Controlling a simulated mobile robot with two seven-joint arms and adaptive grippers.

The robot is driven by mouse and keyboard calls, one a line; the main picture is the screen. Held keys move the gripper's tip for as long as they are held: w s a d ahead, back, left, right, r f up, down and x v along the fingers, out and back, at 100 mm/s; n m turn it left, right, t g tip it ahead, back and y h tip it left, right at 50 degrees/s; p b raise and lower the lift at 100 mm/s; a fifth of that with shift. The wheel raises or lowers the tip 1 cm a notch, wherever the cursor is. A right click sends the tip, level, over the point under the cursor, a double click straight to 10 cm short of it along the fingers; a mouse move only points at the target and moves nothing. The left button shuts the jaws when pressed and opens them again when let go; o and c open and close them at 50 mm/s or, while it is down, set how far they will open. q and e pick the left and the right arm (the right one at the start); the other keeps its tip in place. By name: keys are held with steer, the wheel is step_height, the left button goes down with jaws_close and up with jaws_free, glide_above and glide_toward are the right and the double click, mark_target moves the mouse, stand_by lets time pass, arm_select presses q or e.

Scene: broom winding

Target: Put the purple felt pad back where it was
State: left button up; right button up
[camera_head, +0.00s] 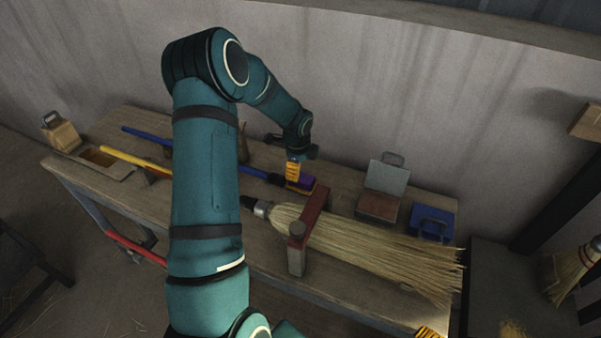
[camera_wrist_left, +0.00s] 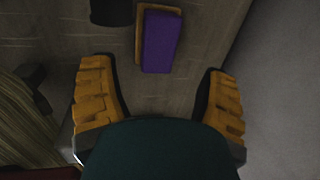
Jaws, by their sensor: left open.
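The purple felt pad (camera_head: 306,182) lies on the workbench near the back, just left of the red clamp bar. It also shows in the left wrist view (camera_wrist_left: 161,42), upper middle, with a thin tan edge along its left side, perhaps a base under it. My left gripper (camera_head: 293,171) is over the bench close to the pad and partly hides it in the head view. In the left wrist view its two orange fingers (camera_wrist_left: 160,98) are spread wide with nothing between them, and the pad lies beyond them. An orange striped tip, perhaps my right gripper (camera_head: 428,332), is cut off at the bottom edge.
A straw broom (camera_head: 385,250) lies under the red clamp (camera_head: 313,212). Right of it are an open grey box (camera_head: 386,178) and a blue box (camera_head: 433,222). A blue rod (camera_head: 147,135) and a yellow rod (camera_head: 133,160) lie left. The wall stands close behind.

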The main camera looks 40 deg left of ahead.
arm_select(q)
steer(key=shift+s+d+r, duration=0.15)
steer(key=shift+s+r, duration=0.05)
steer(key=shift+r, duration=1)
steer(key=shift+s+d+r, duration=0.1)
steer(key=shift+s+r, duration=0.1)
steer(key=shift+r, duration=0.95)
steer(key=shift+s+f, duration=0.1)
